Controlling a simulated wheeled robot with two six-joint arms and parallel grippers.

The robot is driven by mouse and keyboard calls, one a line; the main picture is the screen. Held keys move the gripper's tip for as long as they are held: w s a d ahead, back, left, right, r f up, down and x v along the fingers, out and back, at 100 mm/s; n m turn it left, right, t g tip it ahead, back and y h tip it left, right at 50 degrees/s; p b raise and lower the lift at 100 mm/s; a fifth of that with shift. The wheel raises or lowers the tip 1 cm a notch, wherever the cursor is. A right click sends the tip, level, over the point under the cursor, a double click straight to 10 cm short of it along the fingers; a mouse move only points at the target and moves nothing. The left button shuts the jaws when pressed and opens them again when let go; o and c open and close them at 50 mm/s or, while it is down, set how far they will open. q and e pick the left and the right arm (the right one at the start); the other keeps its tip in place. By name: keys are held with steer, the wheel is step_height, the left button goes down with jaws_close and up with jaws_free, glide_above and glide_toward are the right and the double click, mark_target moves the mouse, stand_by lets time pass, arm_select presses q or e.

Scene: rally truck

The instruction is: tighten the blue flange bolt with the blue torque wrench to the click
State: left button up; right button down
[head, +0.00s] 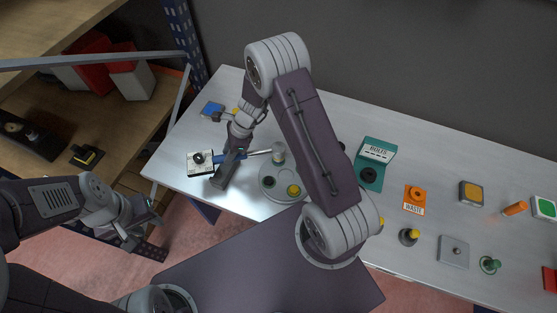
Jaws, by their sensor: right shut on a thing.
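My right gripper (226,170) is shut on the blue handle of the torque wrench (259,152), above the left part of the bench. The wrench's silver shaft points right and its head (278,152) is over the back of the round grey flange (272,194). A green-topped bolt (268,182) and a yellow bolt (293,190) show on the flange. I cannot make out the blue bolt; the wrench head may hide it. My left gripper (142,222) looks open and empty, off the bench's left front edge.
A white box with a black knob (199,162) stands left of my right gripper. A teal BOLTS holder (373,160), an orange WASTE piece (414,199) and several small fixtures stand to the right. My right arm hides part of the bench (330,115). Shelves (150,110) stand at left.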

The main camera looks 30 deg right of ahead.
steer(key=shift+r+p, duration=1.3)
steer(key=shift+r, duration=0.25)
step_height(320, 180, up, 4)
steer(key=p, duration=0.3)
steer(key=shift+p, duration=0.35)
